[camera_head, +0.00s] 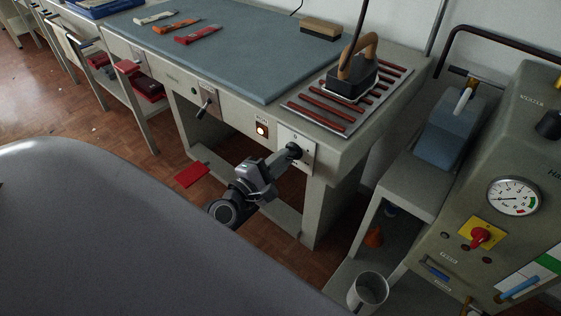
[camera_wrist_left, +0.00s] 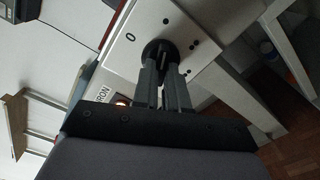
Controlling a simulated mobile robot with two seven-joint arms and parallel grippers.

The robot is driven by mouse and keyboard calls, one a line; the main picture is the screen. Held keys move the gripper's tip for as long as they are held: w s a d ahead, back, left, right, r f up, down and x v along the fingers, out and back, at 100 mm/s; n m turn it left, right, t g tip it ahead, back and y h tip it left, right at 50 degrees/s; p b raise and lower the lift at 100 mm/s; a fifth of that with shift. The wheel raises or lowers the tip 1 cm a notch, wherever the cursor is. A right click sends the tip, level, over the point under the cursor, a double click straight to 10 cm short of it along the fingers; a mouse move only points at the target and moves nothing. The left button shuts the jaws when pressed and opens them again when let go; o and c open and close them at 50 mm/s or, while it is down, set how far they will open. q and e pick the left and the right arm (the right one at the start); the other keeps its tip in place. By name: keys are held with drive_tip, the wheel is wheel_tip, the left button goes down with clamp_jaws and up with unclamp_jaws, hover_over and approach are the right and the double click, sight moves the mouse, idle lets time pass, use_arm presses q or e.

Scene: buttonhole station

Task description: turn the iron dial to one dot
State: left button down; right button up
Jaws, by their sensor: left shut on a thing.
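The iron dial (camera_wrist_left: 160,51) is a round black knob on a pale plate (camera_wrist_left: 190,22) marked with a 0 and black dots. In the head view the plate (camera_head: 299,139) sits on the front of the work table, below the iron (camera_head: 350,84). My left gripper (camera_head: 289,155) reaches the dial there and hides most of it. In the left wrist view my left gripper (camera_wrist_left: 162,66) is shut on the dial, one finger on each side. I cannot tell which mark the dial points to. My right gripper is not in view.
A lit switch (camera_head: 262,130) and a lever (camera_head: 206,101) are left of the plate on the table front. The iron stands on a slatted rest (camera_head: 318,118). A grey machine with a gauge (camera_head: 514,196) and a bin (camera_head: 368,290) stand at right.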

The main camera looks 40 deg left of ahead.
use_arm(q)
drive_tip(key=shift+n, duration=0.4)
drive_tip(key=c, duration=1.2)
unclamp_jaws()
drive_tip(key=shift+o, duration=0.2)
drive_tip(key=shift+s, duration=0.1)
drive_tip(key=s+b, duration=0.1)
drive_tip(key=s, duration=0.6)
drive_tip(key=shift+a, duration=0.25)
